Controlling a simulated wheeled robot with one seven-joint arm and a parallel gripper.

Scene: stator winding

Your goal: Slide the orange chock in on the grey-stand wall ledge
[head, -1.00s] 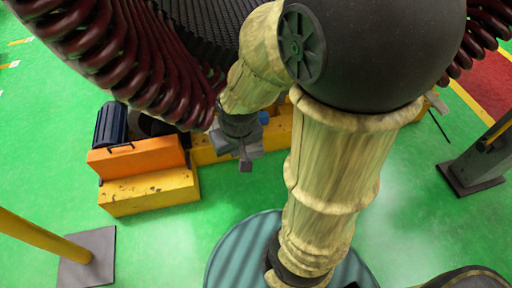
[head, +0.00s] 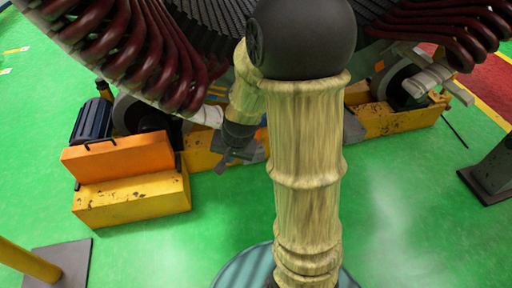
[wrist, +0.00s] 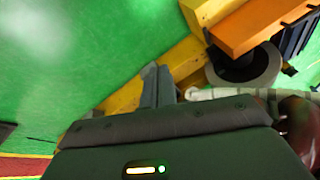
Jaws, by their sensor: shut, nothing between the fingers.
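The orange chock (head: 117,157) is a long orange block with a thin dark handle. It rests on top of a yellow block (head: 132,200) at the left of the head view. It also shows at the upper right of the wrist view (wrist: 262,24). My gripper (head: 226,162) is to the right of the chock and apart from it, in front of the yellow base beam. In the wrist view its fingers (wrist: 157,86) are together with nothing between them. I cannot make out a wall ledge on a grey stand; a grey post (head: 492,160) stands at the right edge.
The big stator with dark red coils (head: 130,45) hangs over the back. A dark motor (head: 92,120) is behind the chock. A roller (head: 402,85) sits on the beam at right. A yellow post (head: 28,258) stands front left. Green floor in front is clear.

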